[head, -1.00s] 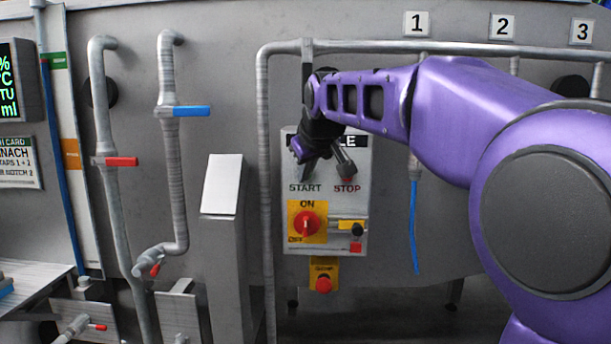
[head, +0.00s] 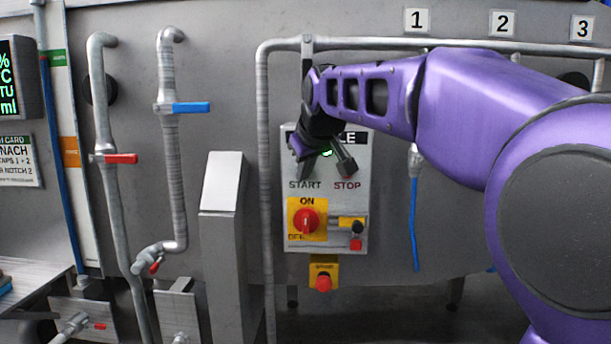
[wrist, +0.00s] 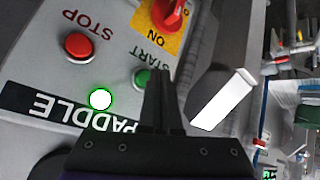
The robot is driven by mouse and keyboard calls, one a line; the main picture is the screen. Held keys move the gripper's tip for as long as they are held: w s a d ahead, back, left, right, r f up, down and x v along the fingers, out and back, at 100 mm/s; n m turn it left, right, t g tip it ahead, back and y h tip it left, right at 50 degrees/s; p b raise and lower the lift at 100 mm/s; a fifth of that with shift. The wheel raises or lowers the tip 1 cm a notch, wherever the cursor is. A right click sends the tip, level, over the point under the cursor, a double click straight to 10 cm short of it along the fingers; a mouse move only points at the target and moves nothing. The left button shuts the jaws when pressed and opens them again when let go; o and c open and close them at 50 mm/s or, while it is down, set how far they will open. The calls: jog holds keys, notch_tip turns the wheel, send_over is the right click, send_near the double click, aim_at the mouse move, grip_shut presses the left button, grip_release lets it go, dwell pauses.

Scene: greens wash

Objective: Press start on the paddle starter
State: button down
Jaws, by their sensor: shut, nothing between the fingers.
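The paddle starter (head: 357,205) is a light grey box on the steel wall, with START and STOP labels. In the wrist view its green start button (wrist: 142,77) shows just beside my shut fingertips (wrist: 160,74); I cannot tell whether they touch it. The red stop button (wrist: 79,45) is farther left. A round lamp (wrist: 100,98) glows white with a green rim, by the PADDLE label (wrist: 70,112). In the head view my gripper (head: 306,172) is in front of the box above START, hiding the buttons; a bit of green glow shows past it.
Below the labels is a red rotary switch (head: 307,221) on a yellow plate marked ON/OFF. A small yellow box with a red button (head: 323,283) hangs underneath. A slanted grey pedestal (head: 222,195) and a vertical pipe (head: 264,150) stand to the left.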

jog(key=s+b, duration=0.2)
jog(key=s, duration=0.3)
jog(key=shift+a, duration=0.1)
dwell(0.4)
dwell(0.5)
